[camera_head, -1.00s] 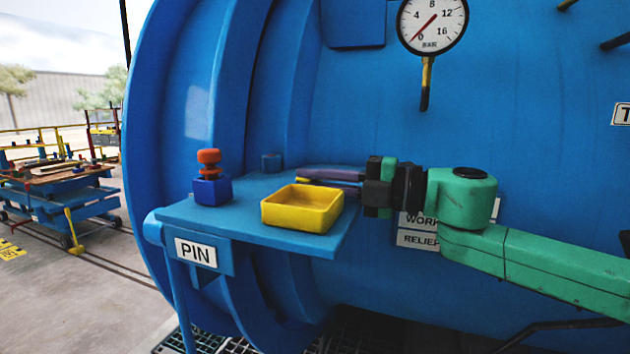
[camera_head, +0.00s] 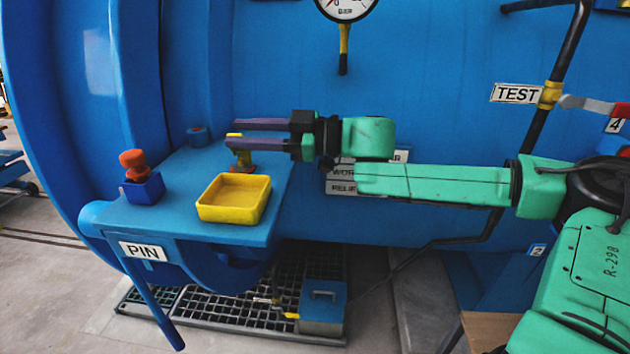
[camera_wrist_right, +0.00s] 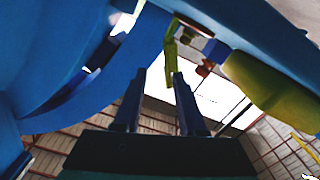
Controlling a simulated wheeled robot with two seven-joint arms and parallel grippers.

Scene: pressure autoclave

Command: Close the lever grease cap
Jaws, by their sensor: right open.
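A small yellow lever piece on a red base (camera_head: 241,155), which looks like the lever grease cap, stands at the back right of the blue shelf. My right gripper (camera_head: 233,134) reaches in from the right, open, its purple fingers level with the yellow top. In the right wrist view the yellow lever (camera_wrist_right: 170,58) shows by the tips of the open gripper (camera_wrist_right: 159,73), nearer the right finger. I cannot tell whether they touch. Part of the lever piece is hidden behind the lower finger. My left gripper is not in view.
A yellow tray (camera_head: 208,213) sits at the blue shelf's (camera_head: 172,222) front right. A red-orange knob in a blue block (camera_head: 143,190) stands at its left, and a small blue cylinder (camera_head: 197,137) at the back. The blue tank wall (camera_head: 420,100) rises close behind.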

